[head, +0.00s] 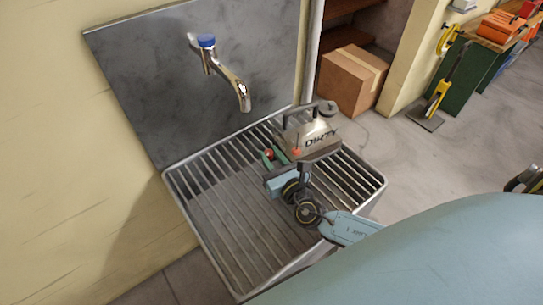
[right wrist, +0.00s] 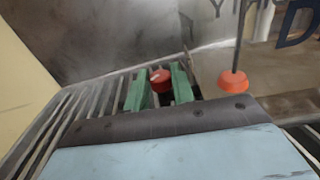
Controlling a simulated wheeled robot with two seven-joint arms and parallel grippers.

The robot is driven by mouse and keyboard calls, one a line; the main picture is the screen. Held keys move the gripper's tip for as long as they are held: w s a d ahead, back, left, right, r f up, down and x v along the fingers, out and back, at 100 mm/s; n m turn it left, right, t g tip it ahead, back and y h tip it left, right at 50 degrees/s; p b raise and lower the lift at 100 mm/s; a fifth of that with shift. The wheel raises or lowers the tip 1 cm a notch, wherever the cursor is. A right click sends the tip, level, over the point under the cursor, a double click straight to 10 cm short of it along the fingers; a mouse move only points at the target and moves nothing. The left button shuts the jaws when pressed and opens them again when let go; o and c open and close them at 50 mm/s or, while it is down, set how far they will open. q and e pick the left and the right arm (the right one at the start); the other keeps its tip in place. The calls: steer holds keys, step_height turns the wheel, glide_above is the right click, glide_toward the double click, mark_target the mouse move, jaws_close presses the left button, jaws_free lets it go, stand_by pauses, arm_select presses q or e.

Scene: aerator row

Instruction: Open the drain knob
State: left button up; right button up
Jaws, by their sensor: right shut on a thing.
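A grey tank marked DIRTY (head: 312,136) stands at the right rear of a slatted metal sink grate (head: 225,215). A small red knob (head: 268,153) sits low beside the tank's left side. My right gripper (head: 271,158) reaches it with its green fingers, one on each side. In the right wrist view the red knob (right wrist: 160,80) lies between the green fingertips (right wrist: 160,90), which are shut on it. An orange-red cap (right wrist: 233,80) on a thin dark rod hangs to the right, apart from the fingers. My left gripper is not in view.
A tap with a blue top (head: 207,41) projects from the metal backsplash (head: 150,75) above the grate. A cardboard box (head: 351,80) stands on the floor behind. The left part of the grate is clear.

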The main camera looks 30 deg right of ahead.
steer(key=o, duration=0.7)
steer(key=shift+s, duration=0.1)
steer(key=shift+s, duration=0.35)
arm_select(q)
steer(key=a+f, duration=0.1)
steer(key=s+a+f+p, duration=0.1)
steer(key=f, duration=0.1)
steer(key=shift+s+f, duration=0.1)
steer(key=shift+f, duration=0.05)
arm_select(e)
steer(key=s, duration=1.2)
steer(key=shift+s+a, duration=0.1)
steer(key=shift+s, duration=0.15)
